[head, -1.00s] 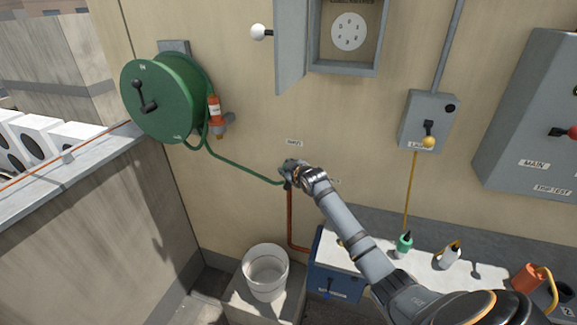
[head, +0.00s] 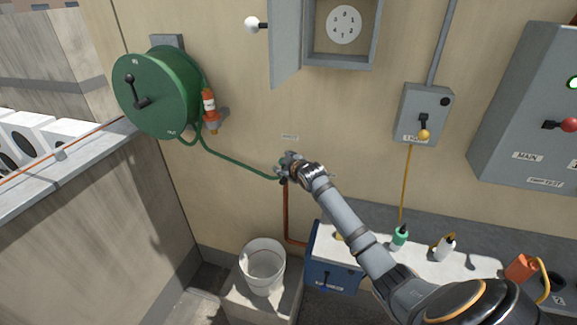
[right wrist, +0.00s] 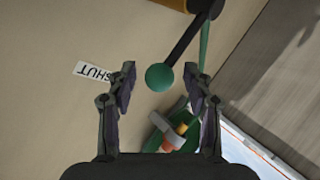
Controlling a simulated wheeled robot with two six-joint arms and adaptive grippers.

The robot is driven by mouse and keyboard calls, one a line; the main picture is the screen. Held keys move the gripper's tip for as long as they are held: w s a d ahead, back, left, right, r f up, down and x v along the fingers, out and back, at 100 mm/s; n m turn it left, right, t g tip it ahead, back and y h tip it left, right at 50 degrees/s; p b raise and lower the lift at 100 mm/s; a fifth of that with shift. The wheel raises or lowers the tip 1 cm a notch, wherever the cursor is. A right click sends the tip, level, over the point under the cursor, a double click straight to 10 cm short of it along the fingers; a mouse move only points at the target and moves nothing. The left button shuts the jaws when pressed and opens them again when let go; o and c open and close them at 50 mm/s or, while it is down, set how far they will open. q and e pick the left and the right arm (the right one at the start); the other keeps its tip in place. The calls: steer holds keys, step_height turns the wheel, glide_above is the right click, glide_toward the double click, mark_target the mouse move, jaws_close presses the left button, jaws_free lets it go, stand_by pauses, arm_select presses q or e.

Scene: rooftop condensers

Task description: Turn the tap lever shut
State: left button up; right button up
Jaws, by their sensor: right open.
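The tap lever (right wrist: 184,43) shows in the right wrist view as a black bar ending in a green ball knob (right wrist: 159,77). It runs from the tap body at the top edge down to the left. My right gripper (right wrist: 161,86) is open, with one finger on each side of the knob; I cannot tell whether either touches it. A SHUT label (right wrist: 95,73) is on the wall left of the fingers. In the head view my right gripper (head: 287,166) is at the wall above the copper pipe (head: 286,215) and mostly hides the tap. My left gripper is not in view.
A green hose (head: 235,164) runs from the reel (head: 158,95) to the tap. A white bucket (head: 262,266) stands below left. A blue-fronted box (head: 331,271) and a ledge with bottles lie below my arm. A switch box (head: 424,112) hangs to the right.

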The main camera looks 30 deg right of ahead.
steer(key=v, duration=1)
steer(key=shift+s+a, duration=0.15)
steer(key=shift+s, duration=0.2)
steer(key=shift+r, duration=0.1)
steer(key=s+a+f+m+g, duration=0.1)
steer(key=s+a+f+g, duration=0.2)
steer(key=s+a+f, duration=0.45)
steer(key=s+a+f+m+g, duration=0.1)
steer(key=s+a+f+g, duration=0.1)
steer(key=s+f, duration=0.35)
steer(key=s+a+f+m+g+y, duration=0.1)
steer(key=s+a+f+m+g, duration=0.15)
steer(key=s, duration=0.55)
steer(key=s+a+f+g, duration=0.2)
steer(key=s+f, duration=0.2)
steer(key=s, duration=0.3)
step_height(320, 180, down, 26)
steer(key=s+d+g, duration=0.1)
steer(key=s+d, duration=0.2)
steer(key=s+f+g+b, duration=0.1)
steer(key=s+f, duration=1.5)
steer(key=s, duration=0.2)
steer(key=shift+s+d+f+m, duration=0.15)
steer(key=shift+d+f+m, duration=0.15)
steer(key=shift+d+m, duration=0.1)
